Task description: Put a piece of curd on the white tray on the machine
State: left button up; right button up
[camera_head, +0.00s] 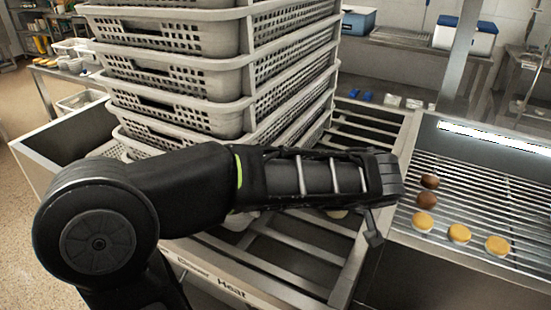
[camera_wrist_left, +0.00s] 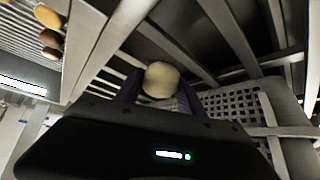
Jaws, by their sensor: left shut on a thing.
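My left gripper (camera_head: 374,232) reaches in from the left over the slatted machine top (camera_head: 290,258). In the left wrist view its two dark fingers (camera_wrist_left: 160,88) are shut on a pale cream, rounded piece of curd (camera_wrist_left: 161,76). The piece is above the metal slats. In the head view my arm hides most of it; a small pale bit (camera_head: 338,213) shows below the arm. I cannot make out the white tray for certain; a pale shape (camera_head: 240,222) is partly hidden under my arm. My right gripper is not in view.
A tall stack of grey perforated baskets (camera_head: 180,75) stands behind my arm; a perforated basket (camera_wrist_left: 232,105) is close right of the gripper in the wrist view. On the wire rack (camera_head: 480,205) at right lie brown (camera_head: 426,200) and yellow (camera_head: 459,233) round pieces.

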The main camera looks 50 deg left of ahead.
pick_arm(q)
jog(key=shift+a, duration=0.1)
dwell(0.3)
jog(key=w+a+p, duration=0.1)
jog(key=w+a, duration=0.3)
jog(key=w+a+p, duration=0.1)
jog(key=w+a, duration=0.2)
jog(key=a, duration=0.2)
jog(key=w+a+p, duration=0.2)
jog(key=w+a, duration=0.2)
jog(key=shift+w+a, duration=0.3)
jog(key=shift+a, duration=0.1)
jog(key=shift+f, duration=1.8)
